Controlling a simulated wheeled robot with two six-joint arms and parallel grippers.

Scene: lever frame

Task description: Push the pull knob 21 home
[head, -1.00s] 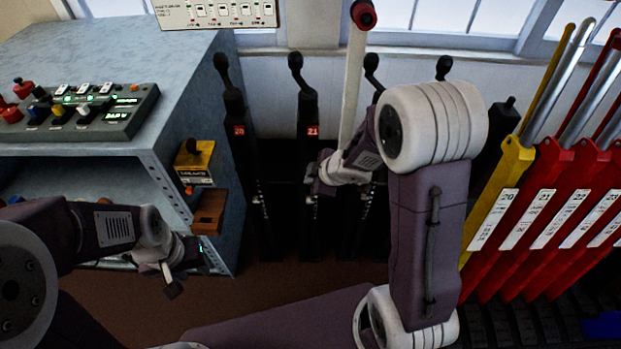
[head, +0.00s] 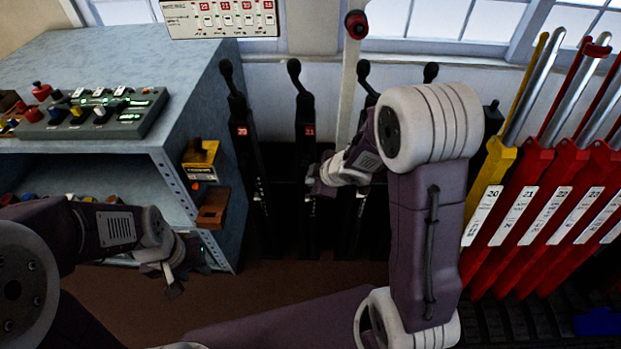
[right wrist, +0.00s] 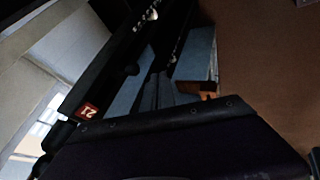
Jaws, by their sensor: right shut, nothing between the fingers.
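The black lever housing with the red 21 plate (head: 309,130) stands in the lever row in the head view. The same 21 plate (right wrist: 87,111) shows at the left of the right wrist view. A small dark knob (right wrist: 132,69) sticks out beside that housing; I cannot tell if it is pull knob 21. My right gripper (head: 316,188) is shut and empty, in front of the lower part of housing 21; contact cannot be told. My left gripper (head: 172,278) is at the lower left, away from the levers; its jaws are too unclear to judge.
Lever 20 (head: 242,131) stands left of 21, and a white pole with a red top (head: 350,75) rises just right of it. A grey cabinet (head: 190,85) with a control box (head: 130,128) is at left. Red and yellow numbered levers (head: 545,195) stand at right.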

